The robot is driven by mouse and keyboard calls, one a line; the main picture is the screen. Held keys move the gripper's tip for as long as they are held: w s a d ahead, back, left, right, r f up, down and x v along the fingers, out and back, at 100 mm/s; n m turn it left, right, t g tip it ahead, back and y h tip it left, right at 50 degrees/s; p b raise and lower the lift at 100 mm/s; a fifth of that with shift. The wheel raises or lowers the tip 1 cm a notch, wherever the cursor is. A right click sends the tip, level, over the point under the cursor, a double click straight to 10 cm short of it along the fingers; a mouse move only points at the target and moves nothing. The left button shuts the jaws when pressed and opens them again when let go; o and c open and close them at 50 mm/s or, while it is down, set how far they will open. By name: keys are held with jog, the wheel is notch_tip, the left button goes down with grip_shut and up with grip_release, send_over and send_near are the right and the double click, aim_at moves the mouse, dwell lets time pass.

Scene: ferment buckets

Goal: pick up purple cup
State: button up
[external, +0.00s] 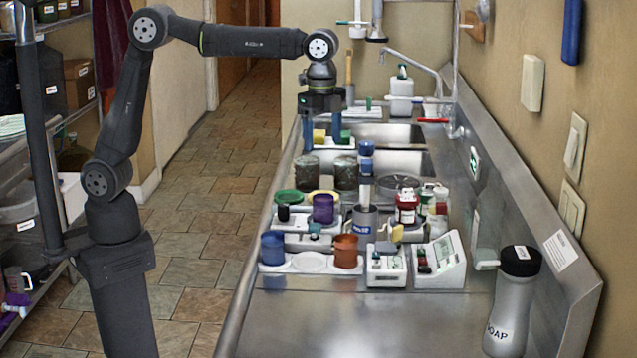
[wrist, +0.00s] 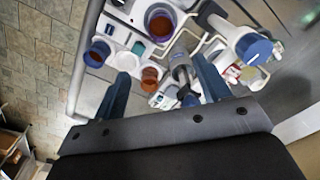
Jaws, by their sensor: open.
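The purple cup (external: 323,208) stands upright among other items on the counter, in the middle of the cluttered area. In the wrist view a purple-rimmed cup with an orange-brown inside (wrist: 160,20) shows near the top edge, beyond my fingertips. My gripper (external: 322,140) points down, open, and hangs well above the counter. It appears higher up and farther back than the purple cup in the external view. In the wrist view its two blue fingers (wrist: 162,72) are spread apart with nothing held between them.
A blue cup (external: 272,248) and an orange-brown cup (external: 346,250) stand in front of the purple cup. A grey mug (external: 365,220) is close on its right. Dark jars (external: 345,172) stand behind. A soap bottle (external: 511,300) is at front right. The front counter (external: 350,325) is clear.

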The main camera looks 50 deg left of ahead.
aim_at(325, 204)
notch_tip(325, 204, down, 12)
jog(key=shift+w+d+f, duration=0.1)
jog(key=shift+w+f, duration=0.05)
jog(key=shift+f, duration=0.1)
jog(key=shift+w+f, duration=0.15)
jog(key=shift+f, duration=2.5)
jog(key=c, duration=1.2)
jog(key=shift+o, duration=0.2)
jog(key=shift+r, duration=0.15)
